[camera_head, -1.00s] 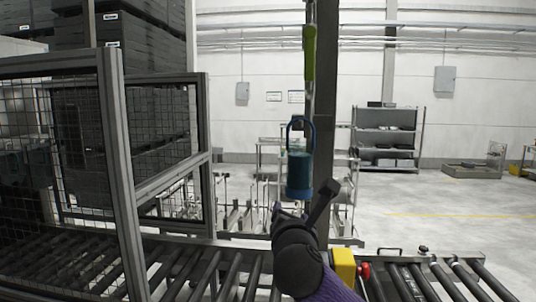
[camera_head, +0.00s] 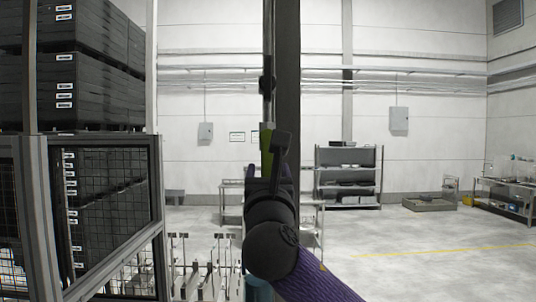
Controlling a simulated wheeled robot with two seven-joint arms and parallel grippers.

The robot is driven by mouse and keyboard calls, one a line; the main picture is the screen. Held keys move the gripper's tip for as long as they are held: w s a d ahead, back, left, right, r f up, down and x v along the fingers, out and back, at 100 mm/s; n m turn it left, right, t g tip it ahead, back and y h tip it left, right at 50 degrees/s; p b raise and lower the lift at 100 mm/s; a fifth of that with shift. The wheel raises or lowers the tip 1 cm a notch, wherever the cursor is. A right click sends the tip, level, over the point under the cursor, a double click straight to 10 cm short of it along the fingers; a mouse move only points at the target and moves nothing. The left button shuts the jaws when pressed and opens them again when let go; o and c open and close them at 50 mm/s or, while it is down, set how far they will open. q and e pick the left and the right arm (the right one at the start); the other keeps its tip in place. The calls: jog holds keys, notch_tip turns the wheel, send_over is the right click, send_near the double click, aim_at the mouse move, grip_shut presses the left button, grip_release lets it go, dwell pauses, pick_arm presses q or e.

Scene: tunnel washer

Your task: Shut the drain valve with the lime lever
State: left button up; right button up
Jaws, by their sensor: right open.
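A dark fitting (camera_head: 267,84) sits on the pipe above the lever. My left gripper is not in view.
A dark column (camera_head: 287,60) stands right behind the pipe. A mesh guard fence (camera_head: 110,215) with dark stacked crates (camera_head: 85,60) behind it fills the left. A grey shelf (camera_head: 347,180) stands at the back. The floor at right is mostly clear.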

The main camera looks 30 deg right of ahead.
jog(key=shift+w+d+r, duration=0.25)
jog(key=shift+w, duration=0.25)
jog(key=shift+s+a, duration=0.1)
grip_shut()
dwell(1.0)
